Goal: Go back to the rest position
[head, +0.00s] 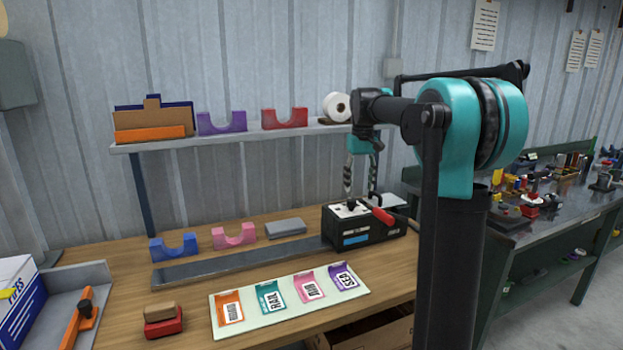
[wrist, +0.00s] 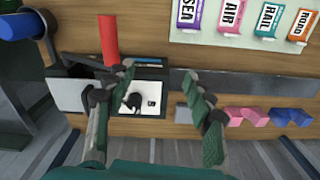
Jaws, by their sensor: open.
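My gripper (head: 360,178) hangs pointing down over the black machine (head: 362,226) with a red handle, on the right part of the wooden bench. Its fingers are spread and nothing is between them. In the wrist view, my gripper (wrist: 165,108) is open above the machine's white top plate (wrist: 137,97). The red handle (wrist: 108,40) stands beyond the left finger. My gripper looks apart from the machine, but the exact gap is hard to tell.
The shelf behind holds a purple cradle (head: 222,122), a red cradle (head: 285,118) and a white roll (head: 337,106). Blue (head: 173,247) and pink (head: 234,236) cradles stand on the bench. A tray with coloured labels (head: 288,311) lies in front. A cluttered second bench (head: 545,232) stands right.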

